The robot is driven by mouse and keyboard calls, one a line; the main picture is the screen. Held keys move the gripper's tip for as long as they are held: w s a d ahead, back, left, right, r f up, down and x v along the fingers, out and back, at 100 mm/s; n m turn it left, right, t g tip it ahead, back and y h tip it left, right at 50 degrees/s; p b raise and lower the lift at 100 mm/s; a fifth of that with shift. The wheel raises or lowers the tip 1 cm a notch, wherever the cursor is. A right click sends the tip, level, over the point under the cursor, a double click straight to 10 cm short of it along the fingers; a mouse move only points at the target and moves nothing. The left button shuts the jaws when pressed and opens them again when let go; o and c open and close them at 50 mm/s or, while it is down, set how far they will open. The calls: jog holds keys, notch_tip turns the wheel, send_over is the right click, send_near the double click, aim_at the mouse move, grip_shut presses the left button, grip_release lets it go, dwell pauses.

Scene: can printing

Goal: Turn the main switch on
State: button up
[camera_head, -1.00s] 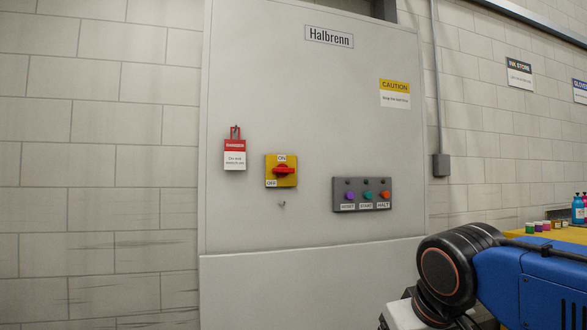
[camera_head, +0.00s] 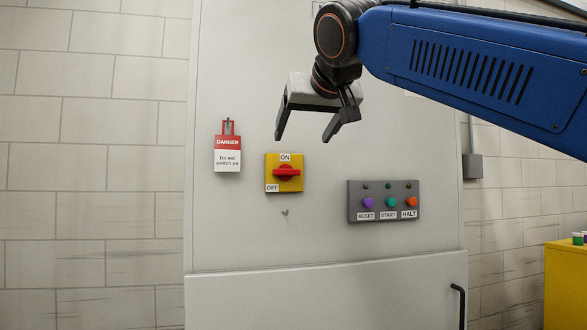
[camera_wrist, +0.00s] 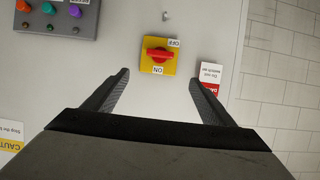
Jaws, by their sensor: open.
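The main switch is a yellow plate with a red knob (camera_head: 286,172) on the front of the pale grey cabinet (camera_head: 240,245). ON is printed above the knob and OFF at its lower left. The knob lies about horizontal. My gripper (camera_head: 304,137) is open and empty, in front of the cabinet and above the switch in the head view. In the wrist view, which is turned over, the switch (camera_wrist: 159,55) shows beyond and between my fingertips (camera_wrist: 159,77), apart from them. A red and white DANGER tag (camera_head: 228,155), reading "Do not switch on", hangs just left of the switch.
A grey button box (camera_head: 384,216) with purple RESET, green START and orange HALT buttons is right of the switch. A black handle (camera_head: 460,305) is at the lower right of the cabinet.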

aim_at(287, 169)
jog(key=x, duration=1.7)
jog(key=shift+f, duration=0.15)
jog(key=c, duration=1.1)
jog(key=shift+o, duration=0.2)
